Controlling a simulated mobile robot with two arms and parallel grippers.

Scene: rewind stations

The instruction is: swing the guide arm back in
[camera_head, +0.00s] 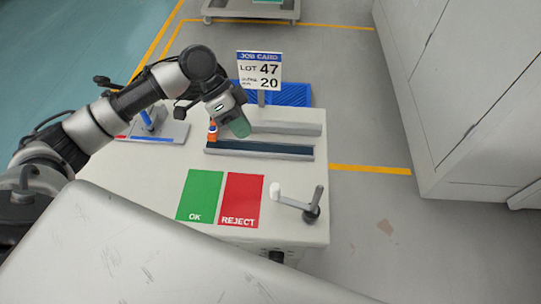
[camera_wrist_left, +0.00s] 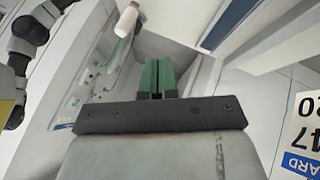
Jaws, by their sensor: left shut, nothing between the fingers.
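What looks like the guide arm (camera_head: 292,203) is at the front right of the pale worktop in the head view. It is a thin grey bar with a white roller (camera_head: 275,190) at its left end and a dark pivot with a short grey lever at its right end. My left gripper (camera_head: 239,128) has green fingers, is shut and empty, and is over the dark slotted rail, behind and left of the guide arm and apart from it. The fingers (camera_wrist_left: 157,78) are together in the left wrist view. A white cylinder (camera_wrist_left: 126,20) shows beyond them. My right gripper is not in view.
Green OK (camera_head: 200,195) and red REJECT (camera_head: 241,199) patches lie left of the guide arm. A job card (camera_head: 260,70) stands behind. A grey cabinet (camera_head: 480,90) is at right beyond open floor.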

